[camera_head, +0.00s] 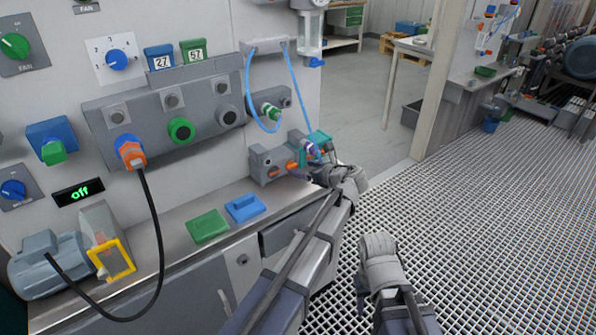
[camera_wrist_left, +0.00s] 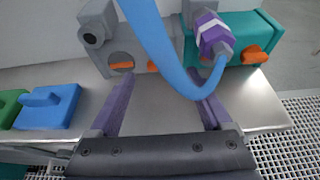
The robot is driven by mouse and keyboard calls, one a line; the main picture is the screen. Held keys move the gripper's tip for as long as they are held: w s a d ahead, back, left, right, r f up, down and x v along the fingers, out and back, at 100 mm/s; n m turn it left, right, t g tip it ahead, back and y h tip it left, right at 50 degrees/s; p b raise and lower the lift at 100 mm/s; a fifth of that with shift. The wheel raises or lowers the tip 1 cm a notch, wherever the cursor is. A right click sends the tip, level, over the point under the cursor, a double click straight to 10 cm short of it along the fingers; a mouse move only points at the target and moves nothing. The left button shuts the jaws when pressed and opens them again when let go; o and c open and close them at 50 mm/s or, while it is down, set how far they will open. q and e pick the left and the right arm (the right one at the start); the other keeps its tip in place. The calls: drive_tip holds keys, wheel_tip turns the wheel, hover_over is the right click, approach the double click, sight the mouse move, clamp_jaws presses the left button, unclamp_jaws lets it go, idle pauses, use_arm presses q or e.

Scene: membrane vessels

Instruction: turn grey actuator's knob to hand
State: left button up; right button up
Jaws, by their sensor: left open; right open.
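The grey actuator (camera_head: 262,160) stands on the bench ledge against the wall; it shows at the top left in the left wrist view (camera_wrist_left: 98,36). Its front has a small orange bar (camera_wrist_left: 122,65) in a round recess and an orange knob (camera_head: 292,166), partly behind a blue hose in the left wrist view (camera_wrist_left: 152,66). I cannot read the knob's setting. My left gripper (camera_wrist_left: 162,78) is open, its purple fingers apart in front of the actuator, with nothing seen between them but the hose crossing above. My right gripper (camera_head: 378,247) is open above the grating floor, away from the bench.
A teal actuator (camera_wrist_left: 265,32) with an orange knob stands right beside the grey one. A purple fitting (camera_wrist_left: 212,36) and the looping blue hose (camera_wrist_left: 160,50) hang close to my left fingers. Blue (camera_head: 245,207) and green (camera_head: 207,226) blocks lie on the ledge to the left.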

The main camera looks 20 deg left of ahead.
sight(292, 166)
use_arm(q)
drive_tip(key=shift+b+x, duration=0.6)
drive_tip(key=shift+x, duration=1.6)
clamp_jaws()
